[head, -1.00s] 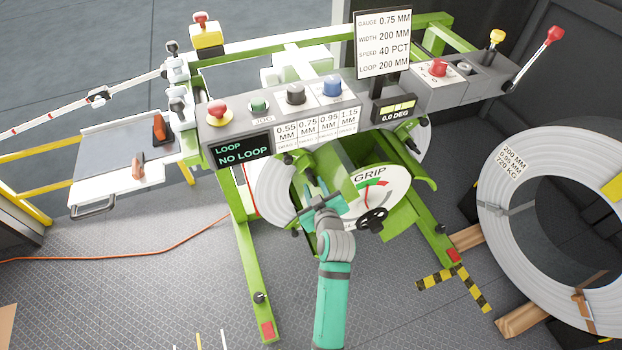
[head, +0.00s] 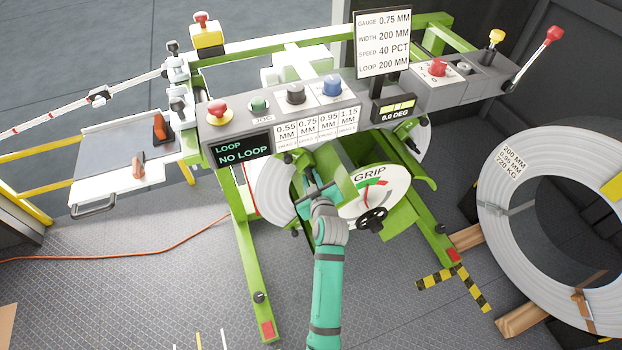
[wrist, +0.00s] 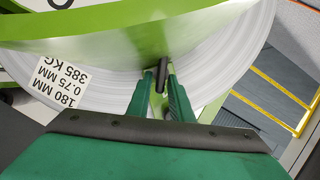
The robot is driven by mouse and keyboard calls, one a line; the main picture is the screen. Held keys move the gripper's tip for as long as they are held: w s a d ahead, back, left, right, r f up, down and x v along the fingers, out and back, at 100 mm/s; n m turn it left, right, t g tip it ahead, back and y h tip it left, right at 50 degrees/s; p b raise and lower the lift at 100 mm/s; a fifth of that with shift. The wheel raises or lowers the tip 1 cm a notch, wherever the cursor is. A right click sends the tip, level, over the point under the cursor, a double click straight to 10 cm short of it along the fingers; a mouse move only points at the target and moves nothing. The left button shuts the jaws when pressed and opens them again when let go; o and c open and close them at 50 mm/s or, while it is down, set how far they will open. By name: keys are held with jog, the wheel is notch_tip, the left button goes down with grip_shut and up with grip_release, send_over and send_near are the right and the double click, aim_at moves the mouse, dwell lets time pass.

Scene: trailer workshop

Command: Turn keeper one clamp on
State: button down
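My gripper (wrist: 161,80) reaches down to the coil on the green decoiler; its two teal fingers stand apart on either side of a short dark clamp handle (wrist: 162,76), with a slim gap seen at the left finger. The handle sits at the edge of a green arm (wrist: 110,40) lying across the silver coil (wrist: 215,75). In the head view my gripper (head: 312,190) is in front of the coil (head: 273,187), left of the GRIP dial (head: 375,190). The fingertips and handle are largely hidden there by my wrist and the green parts.
A control panel (head: 230,126) with buttons stands just above my arm; its screen reads NO LOOP. A black handwheel (head: 372,219) sits close right of my wrist. Green legs (head: 248,265) flank the arm. The floor at front left is mostly clear.

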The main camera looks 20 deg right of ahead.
jog(key=shift+d+m+y, duration=0.4)
jog(key=shift+m+y, duration=0.2)
jog(key=shift+m, duration=0.3)
jog(key=shift+w+m+y, duration=0.1)
jog(key=shift+m+y, duration=0.3)
jog(key=shift+m, duration=0.2)
jog(key=c, duration=1.8)
grip_release()
jog(key=shift+d, duration=0.1)
